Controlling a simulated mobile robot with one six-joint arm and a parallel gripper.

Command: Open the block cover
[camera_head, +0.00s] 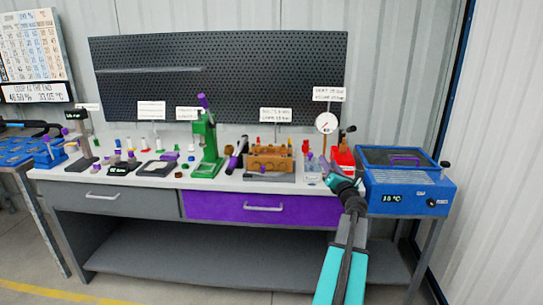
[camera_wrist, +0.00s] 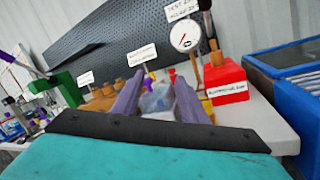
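A brown block (camera_head: 271,158) with several knobs on top sits on a grey base on the bench. It also shows in the wrist view (camera_wrist: 103,98), left of my gripper. I cannot tell which part is its cover. My gripper (camera_head: 333,179) is at the bench's front edge, right of the block and apart from it. In the wrist view the two purple fingers of my gripper (camera_wrist: 159,84) stand apart. A translucent grey-blue item (camera_wrist: 157,102) shows between them, seemingly behind on the bench. Its lower part is hidden by my gripper.
A red box (camera_wrist: 224,82) and a round dial gauge (camera_head: 326,123) stand just beyond my gripper. A blue heater-like unit (camera_head: 408,183) is to the right. A green press (camera_head: 207,140) stands left of the block. The purple drawer (camera_head: 264,207) is shut.

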